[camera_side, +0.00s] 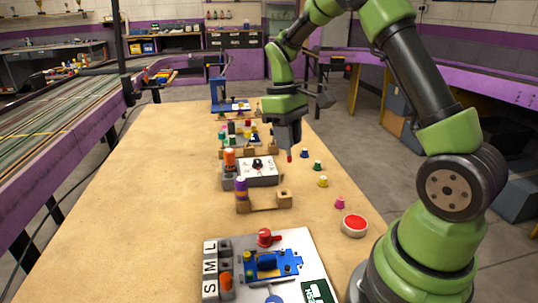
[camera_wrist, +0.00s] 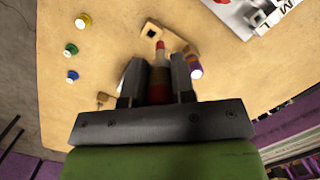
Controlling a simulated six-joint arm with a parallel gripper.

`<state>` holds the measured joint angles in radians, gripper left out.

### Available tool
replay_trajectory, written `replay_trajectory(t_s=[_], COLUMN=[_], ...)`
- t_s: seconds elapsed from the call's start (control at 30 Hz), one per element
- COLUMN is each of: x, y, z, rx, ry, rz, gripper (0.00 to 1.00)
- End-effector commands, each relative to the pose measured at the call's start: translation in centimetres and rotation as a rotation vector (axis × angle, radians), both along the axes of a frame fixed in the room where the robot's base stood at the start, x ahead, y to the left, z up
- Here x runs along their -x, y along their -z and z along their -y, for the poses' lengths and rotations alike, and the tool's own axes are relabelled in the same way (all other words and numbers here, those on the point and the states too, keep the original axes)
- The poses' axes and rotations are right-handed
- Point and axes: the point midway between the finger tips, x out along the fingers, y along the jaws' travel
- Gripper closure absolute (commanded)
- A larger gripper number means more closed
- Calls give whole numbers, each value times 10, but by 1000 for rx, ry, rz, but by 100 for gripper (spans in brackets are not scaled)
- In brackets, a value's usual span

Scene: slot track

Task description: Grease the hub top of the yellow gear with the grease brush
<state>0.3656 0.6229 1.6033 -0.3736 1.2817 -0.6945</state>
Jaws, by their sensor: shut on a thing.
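My gripper (camera_wrist: 158,85) is shut on a slim upright tool (camera_wrist: 159,62) with a red tip, a pale middle and a dark red part between the fingers. I cannot tell for sure that it is the grease brush. In the side view, my gripper (camera_side: 289,142) hangs over the right part of the table, the red tip (camera_side: 290,156) pointing down, apart from everything below. A small round yellow piece (camera_side: 323,181) stands near the right table edge and also shows in the wrist view (camera_wrist: 84,20). Its teeth and hub are too small to make out.
Blue (camera_side: 304,153), green (camera_side: 317,165) and pink (camera_side: 340,202) small pieces stand along the right edge. A wooden holder (camera_side: 264,206) with a purple cylinder, a grey-white dial box (camera_side: 262,172), a red button (camera_side: 355,225) and a white board (camera_side: 305,242) stand around. The table's left side is clear.

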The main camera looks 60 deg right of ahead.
Motion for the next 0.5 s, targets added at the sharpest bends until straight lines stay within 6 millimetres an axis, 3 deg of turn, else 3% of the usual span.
replay_trajectory(t_s=[0.03,0.2,0.33,0.5], x=[3,17,30,39], y=[0,0,-2,-1], z=[26,94,127,146], rx=[8,32,43,48], ry=[13,8,3,-3], rz=[27,112,156,180], gripper=[100,100,100,100])
